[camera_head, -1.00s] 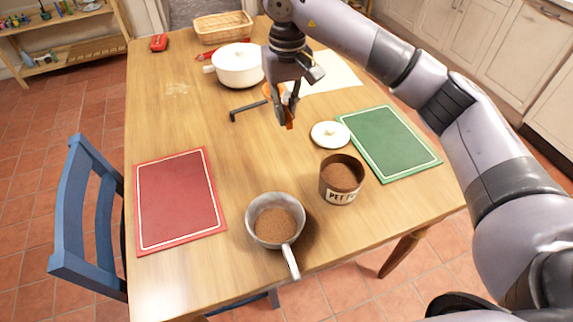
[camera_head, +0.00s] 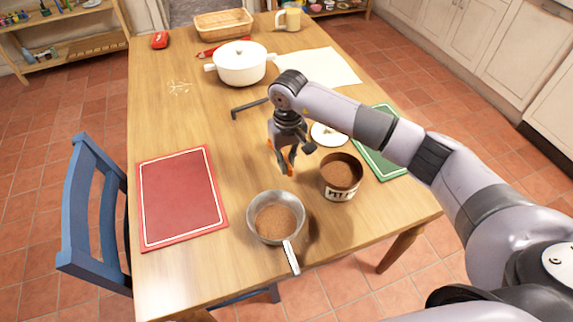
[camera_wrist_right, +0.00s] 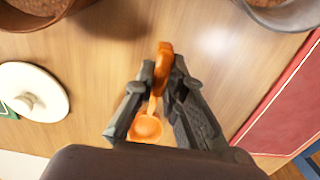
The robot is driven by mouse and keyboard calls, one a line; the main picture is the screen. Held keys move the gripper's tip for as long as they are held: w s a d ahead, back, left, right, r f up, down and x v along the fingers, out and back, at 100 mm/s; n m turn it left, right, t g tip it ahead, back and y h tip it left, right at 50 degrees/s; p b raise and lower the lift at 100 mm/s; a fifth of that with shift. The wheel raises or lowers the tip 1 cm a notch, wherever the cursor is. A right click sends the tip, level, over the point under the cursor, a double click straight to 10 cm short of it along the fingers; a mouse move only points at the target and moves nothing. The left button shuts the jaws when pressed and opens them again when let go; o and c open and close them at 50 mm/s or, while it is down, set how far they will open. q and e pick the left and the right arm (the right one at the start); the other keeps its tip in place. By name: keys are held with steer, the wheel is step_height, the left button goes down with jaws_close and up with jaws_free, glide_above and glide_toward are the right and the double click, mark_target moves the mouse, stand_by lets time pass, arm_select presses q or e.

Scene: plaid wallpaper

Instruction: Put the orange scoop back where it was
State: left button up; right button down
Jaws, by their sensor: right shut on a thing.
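The orange scoop (camera_wrist_right: 147,126) is held between the fingers of my right gripper (camera_wrist_right: 165,80) in the right wrist view. Its handle end sticks out past the fingertips and its round bowl lies back between the fingers. In the head view my right gripper (camera_head: 287,168) is above the table between the brown tub (camera_head: 341,178) and the metal pan (camera_head: 274,217), and a bit of orange shows at the fingers. The tub and the pan both hold brown granules. My left gripper is not in view.
A red mat (camera_head: 182,196) lies at the left and a green mat (camera_head: 383,160) at the right, partly covered by my arm. A white pot (camera_head: 240,64), a dark hook-shaped bar (camera_head: 248,109), a basket (camera_head: 223,23) and a mug (camera_head: 290,19) are farther back. The table's centre-left is clear.

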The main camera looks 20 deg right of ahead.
step_height(320, 180, down, 2)
steer(key=shift+f, duration=0.3)
steer(key=shift+f, duration=0.1)
steer(key=c, duration=1.7)
jaws_free()
steer(key=shift+o, duration=0.2)
steer(key=shift+r, duration=0.25)
step_height(320, 180, up, 12)
steer(key=shift+d+f+b, duration=0.1)
steer(key=shift+b, duration=0.5)
